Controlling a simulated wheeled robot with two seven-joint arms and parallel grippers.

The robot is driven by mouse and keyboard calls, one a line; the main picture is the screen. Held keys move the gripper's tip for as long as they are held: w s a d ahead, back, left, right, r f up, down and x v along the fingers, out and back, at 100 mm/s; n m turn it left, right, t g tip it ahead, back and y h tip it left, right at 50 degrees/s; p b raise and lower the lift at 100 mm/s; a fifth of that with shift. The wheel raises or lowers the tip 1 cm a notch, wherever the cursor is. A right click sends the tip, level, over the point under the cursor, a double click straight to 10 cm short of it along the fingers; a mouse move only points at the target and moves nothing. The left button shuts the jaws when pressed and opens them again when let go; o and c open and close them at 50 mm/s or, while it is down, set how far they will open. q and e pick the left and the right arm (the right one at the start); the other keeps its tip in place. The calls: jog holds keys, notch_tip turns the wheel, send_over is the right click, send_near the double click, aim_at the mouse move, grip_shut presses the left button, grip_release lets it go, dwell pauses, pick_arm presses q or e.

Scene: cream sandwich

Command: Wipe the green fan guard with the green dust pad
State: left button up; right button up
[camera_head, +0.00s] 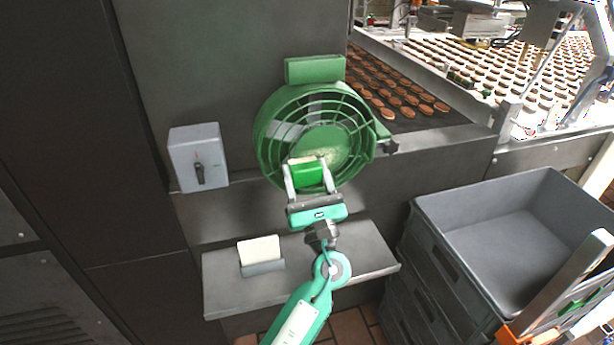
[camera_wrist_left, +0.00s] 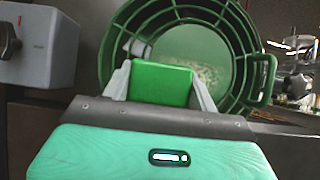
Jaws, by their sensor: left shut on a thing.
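The green fan guard (camera_head: 264,140) is a round ribbed cage mounted on the grey panel in the head view. Pale crumb-like dust lies on its hub (camera_head: 322,146). My left gripper (camera_head: 309,178) is shut on the green dust pad (camera_head: 309,174) and holds it in front of the guard's lower part. In the left wrist view the pad (camera_wrist_left: 160,84) sits between the fingers, with the guard (camera_wrist_left: 112,40) and its dusty hub (camera_wrist_left: 205,60) behind it. I cannot tell whether the pad touches the guard. My right gripper is not in view.
A grey switch box (camera_head: 198,157) with a black knob is left of the guard. Stacked grey crates (camera_head: 440,225) stand at right. A conveyor with biscuits (camera_head: 395,90) runs behind.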

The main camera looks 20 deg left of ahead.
pick_arm(q)
jog(key=shift+w+d+b, duration=0.25)
jog(key=shift+w+d, duration=0.1)
jog(key=shift+d, duration=0.25)
jog(key=shift+w+d+b, duration=0.2)
jog(key=shift+w+d, duration=0.1)
jog(key=shift+d, duration=0.25)
jog(key=shift+w+d+f+b, duration=0.1)
jog(key=shift+w+d+b, duration=0.55)
jog(key=shift+d+b, duration=0.1)
jog(key=shift+d, duration=0.1)
jog(key=shift+w+d+r+n+b, duration=0.3)
jog(key=shift+w+d+b, duration=0.2)
jog(key=shift+d, duration=0.15)
jog(key=shift+d+r, duration=0.15)
jog(key=shift+d, duration=0.05)
